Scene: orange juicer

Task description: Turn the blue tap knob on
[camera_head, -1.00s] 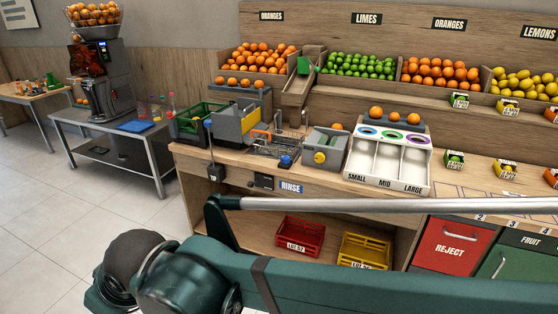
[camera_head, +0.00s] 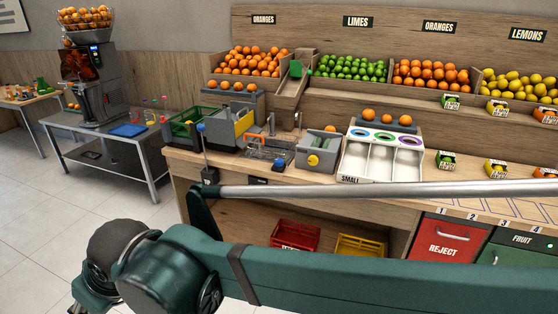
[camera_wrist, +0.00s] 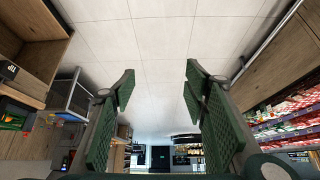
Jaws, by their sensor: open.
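A blue knob (camera_head: 279,163) sits low at the front of the rinse station (camera_head: 262,150) on the wooden counter. A second blue ball-shaped knob (camera_head: 200,127) tops a thin upright rod at the counter's left end. I cannot tell for sure which one is the tap knob. My gripper (camera_wrist: 159,74) shows in the wrist view, with its two green textured fingers wide apart and nothing between them. It points over floor and room, away from any blue knob in that view. The head view shows my arm, but not the gripper.
A grey box with a yellow knob (camera_head: 313,160) stands right of the rinse station. A white sorting tray (camera_head: 351,178) is further right, and a green crate (camera_head: 178,128) is left. My arm crosses in front of the counter. Tiled floor (camera_head: 50,215) is free at left.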

